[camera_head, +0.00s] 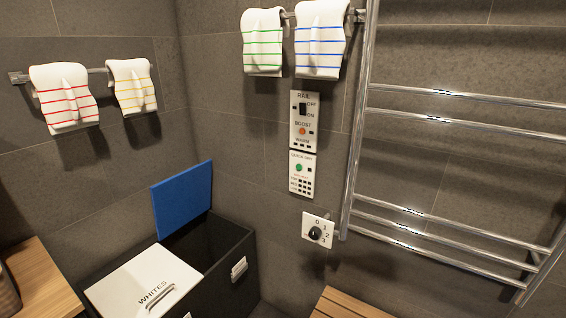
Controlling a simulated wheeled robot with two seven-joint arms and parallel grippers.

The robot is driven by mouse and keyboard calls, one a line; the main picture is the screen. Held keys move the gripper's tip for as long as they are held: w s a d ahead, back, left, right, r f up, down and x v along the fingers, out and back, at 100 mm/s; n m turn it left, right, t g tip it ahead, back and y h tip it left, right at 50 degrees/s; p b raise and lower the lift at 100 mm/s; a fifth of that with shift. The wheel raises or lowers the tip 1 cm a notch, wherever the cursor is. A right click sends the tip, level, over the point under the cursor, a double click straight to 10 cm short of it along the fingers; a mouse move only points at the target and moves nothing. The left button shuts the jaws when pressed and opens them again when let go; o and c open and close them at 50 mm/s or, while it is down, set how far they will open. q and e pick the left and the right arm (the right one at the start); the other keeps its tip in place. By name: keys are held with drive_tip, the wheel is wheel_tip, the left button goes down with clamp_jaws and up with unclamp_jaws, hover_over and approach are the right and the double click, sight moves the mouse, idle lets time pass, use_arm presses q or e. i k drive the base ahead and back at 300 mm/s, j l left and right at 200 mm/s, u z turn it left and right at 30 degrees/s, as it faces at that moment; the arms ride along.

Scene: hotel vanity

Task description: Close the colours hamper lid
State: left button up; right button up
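A dark hamper (230,272) stands against the wall at the lower left. Its blue lid (183,199) is raised upright at the back, so that compartment is open and looks dark inside. The other lid is white (138,272), lies shut, and is marked WHITES, with a bar handle (160,294). A small light label (239,269) is on the hamper's front side; its text is too small to read. No lettering shows on the blue lid. Neither of my grippers is in view.
Wooden surfaces stand at the lower left (40,280) and bottom centre (345,304). A chrome towel rail (358,130) fills the right wall. Control panels (304,120) and a dial (315,234) are on the wall. Striped towels (64,97) hang above. Space above the hamper looks clear.

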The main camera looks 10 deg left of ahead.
sight(179, 199)
drive_tip(key=u, duration=0.95)
